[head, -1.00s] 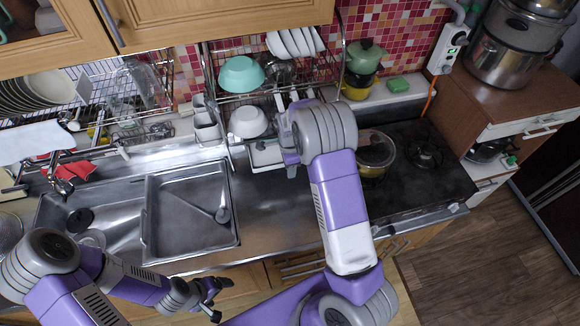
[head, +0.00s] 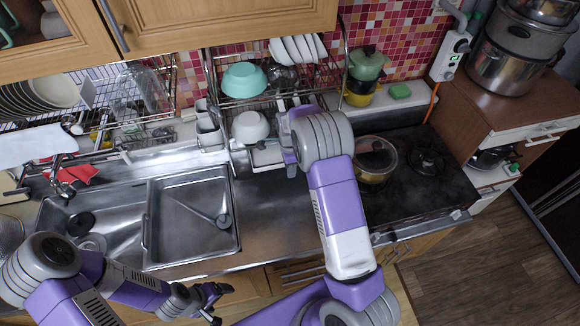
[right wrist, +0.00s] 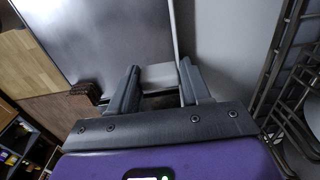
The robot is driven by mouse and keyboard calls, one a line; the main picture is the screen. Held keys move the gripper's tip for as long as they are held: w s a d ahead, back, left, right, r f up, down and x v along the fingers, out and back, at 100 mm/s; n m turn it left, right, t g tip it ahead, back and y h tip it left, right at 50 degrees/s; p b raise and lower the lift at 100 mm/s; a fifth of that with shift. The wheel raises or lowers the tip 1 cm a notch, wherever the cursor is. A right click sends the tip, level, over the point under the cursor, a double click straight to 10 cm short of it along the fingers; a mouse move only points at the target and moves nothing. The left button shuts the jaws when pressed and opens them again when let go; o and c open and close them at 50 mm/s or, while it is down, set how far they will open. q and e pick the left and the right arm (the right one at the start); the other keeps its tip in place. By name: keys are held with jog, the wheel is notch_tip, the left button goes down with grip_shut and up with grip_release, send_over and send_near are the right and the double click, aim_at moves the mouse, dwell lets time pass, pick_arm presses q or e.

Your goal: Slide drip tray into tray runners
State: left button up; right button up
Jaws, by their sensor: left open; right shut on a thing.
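A white piece, which I take to be the drip tray (head: 267,156), shows low under the dish rack, left of my right wrist. In the right wrist view a pale, flat edge of the tray (right wrist: 160,74) lies between the two dark fingers of my right gripper (right wrist: 160,84), which is shut on it. In the head view that gripper is mostly hidden behind my own right arm. The tray runners cannot be made out clearly; they may be at the rack's base. My left gripper (head: 214,296) is open and empty, in front of the counter edge.
The wire dish rack (head: 240,108) holds a teal bowl (head: 243,79), a white bowl (head: 250,127) and several plates. The sink (head: 190,215) is left of my right arm. A lidded pot (head: 375,160) stands on the stove, close to the arm's right side.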

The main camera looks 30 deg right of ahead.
jog(key=shift+w+d, duration=0.1)
jog(key=shift+w, duration=0.4)
jog(key=shift+w+d, duration=0.1)
jog(key=shift+w, duration=0.25)
jog(key=shift+w+d, duration=0.15)
jog(key=shift+w, duration=0.45)
jog(key=shift+w+d, duration=0.15)
jog(key=shift+w, duration=0.45)
jog(key=shift+w, duration=0.3)
jog(key=shift+w+d, duration=0.2)
jog(key=shift+w, duration=0.5)
jog(key=shift+s, duration=0.2)
jog(key=shift+s+a, duration=0.2)
jog(key=shift+s, duration=0.55)
jog(key=shift+s+a, duration=0.15)
jog(key=shift+s, duration=0.65)
jog(key=shift+s+a, duration=0.2)
jog(key=shift+s, duration=0.55)
jog(key=s+a+p, duration=0.1)
jog(key=s+a, duration=0.1)
jog(key=s, duration=0.8)
jog(key=shift+s+a, duration=0.2)
jog(key=shift+a, duration=0.1)
